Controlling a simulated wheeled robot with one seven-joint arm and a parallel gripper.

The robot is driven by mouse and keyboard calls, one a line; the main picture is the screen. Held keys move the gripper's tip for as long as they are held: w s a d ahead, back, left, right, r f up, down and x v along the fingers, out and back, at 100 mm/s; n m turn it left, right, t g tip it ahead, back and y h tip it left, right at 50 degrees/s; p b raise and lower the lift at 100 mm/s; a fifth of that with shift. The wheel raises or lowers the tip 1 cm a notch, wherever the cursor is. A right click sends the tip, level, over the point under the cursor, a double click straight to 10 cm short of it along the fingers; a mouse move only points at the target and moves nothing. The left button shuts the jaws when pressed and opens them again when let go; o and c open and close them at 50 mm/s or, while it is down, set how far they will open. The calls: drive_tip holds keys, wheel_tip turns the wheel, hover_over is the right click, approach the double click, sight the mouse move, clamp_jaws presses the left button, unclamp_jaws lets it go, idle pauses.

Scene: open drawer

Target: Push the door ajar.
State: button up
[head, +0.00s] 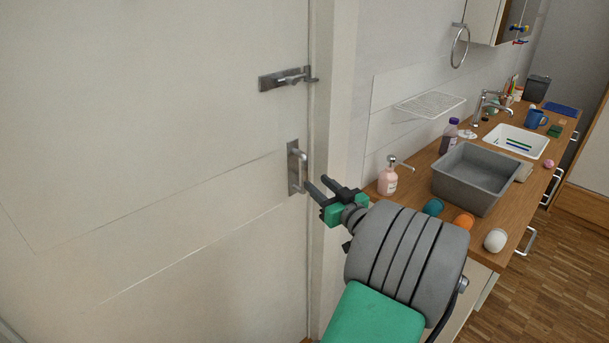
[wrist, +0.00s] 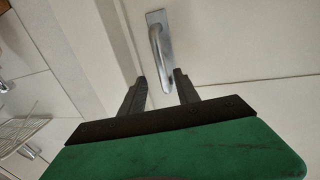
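The white door (head: 150,150) fills the left of the head view and looks closed against its frame. The handle also shows in the wrist view (wrist: 162,58), just ahead of my fingers. A metal latch (head: 285,79) is mounted above it. My gripper (head: 319,186) is beside the handle, on its right. In the wrist view its two fingers (wrist: 160,88) are apart, with the handle's lower end at or between the tips. Whether they touch it I cannot tell.
A wooden counter (head: 516,215) runs along the right wall. It holds a grey basin (head: 478,177), a pink soap bottle (head: 388,178), several balls and a sink (head: 517,141). A wire rack (head: 430,104) is on the wall. Wood floor (head: 545,290) is clear at the lower right.

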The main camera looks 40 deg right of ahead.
sight(306, 174)
drive_tip(key=w, duration=0.2)
drive_tip(key=w+p, duration=0.1)
drive_tip(key=w, duration=0.1)
drive_tip(key=w+d, duration=0.1)
drive_tip(key=w, duration=0.2)
clamp_jaws()
idle(1.2)
